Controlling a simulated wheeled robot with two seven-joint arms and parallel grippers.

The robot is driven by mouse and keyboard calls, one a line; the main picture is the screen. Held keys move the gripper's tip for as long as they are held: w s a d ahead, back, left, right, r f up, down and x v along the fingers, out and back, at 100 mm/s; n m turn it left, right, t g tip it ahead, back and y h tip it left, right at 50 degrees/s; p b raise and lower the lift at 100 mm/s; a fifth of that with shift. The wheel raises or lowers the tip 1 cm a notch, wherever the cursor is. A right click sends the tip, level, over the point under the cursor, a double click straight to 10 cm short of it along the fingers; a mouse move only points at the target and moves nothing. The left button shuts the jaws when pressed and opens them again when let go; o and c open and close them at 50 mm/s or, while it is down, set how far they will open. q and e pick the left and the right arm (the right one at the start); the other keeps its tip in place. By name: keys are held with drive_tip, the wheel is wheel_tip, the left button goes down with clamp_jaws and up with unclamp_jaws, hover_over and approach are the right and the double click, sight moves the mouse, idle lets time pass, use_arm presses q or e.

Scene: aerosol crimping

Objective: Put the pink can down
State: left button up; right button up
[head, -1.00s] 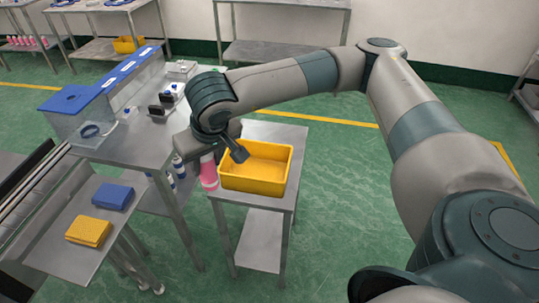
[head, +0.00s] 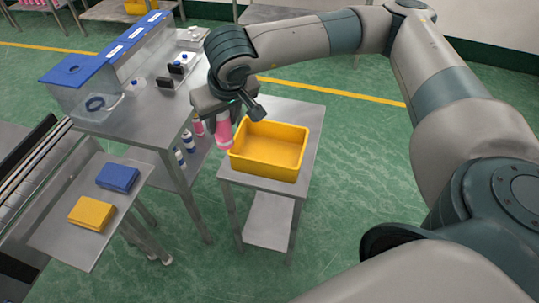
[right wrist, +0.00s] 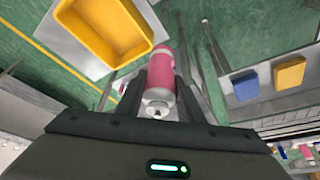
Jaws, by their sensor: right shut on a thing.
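The pink can (head: 223,133) is in my right gripper (head: 218,112), beside the left wall of the yellow bin (head: 265,172). In the right wrist view the pink can (right wrist: 160,73) sits between the two dark fingers of my right gripper (right wrist: 160,97), its silvery end toward the camera. The gripper is shut on it. The can overlaps the left edge of the small metal table (head: 308,120) in the picture. I cannot tell whether its base touches anything. The yellow bin (right wrist: 112,55) looks empty. My left gripper is not in view.
A metal workbench (head: 145,128) with a blue-topped fixture (head: 110,45) stands to the left. Several bottles, one pink (head: 198,125), stand on its lower shelf. A blue block (head: 118,177) and a yellow block (head: 92,213) lie on a side table. Bare tabletop shows behind the bin.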

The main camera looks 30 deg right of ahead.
drive_tip(key=shift+d+f, duration=0.25)
drive_tip(key=shift+f, duration=0.1)
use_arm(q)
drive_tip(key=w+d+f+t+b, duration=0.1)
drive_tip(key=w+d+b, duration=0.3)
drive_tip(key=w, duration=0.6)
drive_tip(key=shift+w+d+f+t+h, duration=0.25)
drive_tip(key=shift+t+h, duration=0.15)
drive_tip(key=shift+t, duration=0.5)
use_arm(e)
drive_tip(key=s+d+f+m, duration=0.1)
drive_tip(key=s+d+f, duration=0.1)
drive_tip(key=d, duration=0.4)
drive_tip(key=s+d+f+m, duration=0.1)
drive_tip(key=s+d+f, duration=0.2)
drive_tip(key=d, duration=0.3)
drive_tip(key=s+d+f+m+h, duration=0.1)
drive_tip(key=s+d+f, duration=0.1)
drive_tip(key=d, duration=0.5)
drive_tip(key=shift+s+f, duration=0.2)
drive_tip(key=shift+f, duration=0.7)
drive_tip(key=shift+d, duration=0.1)
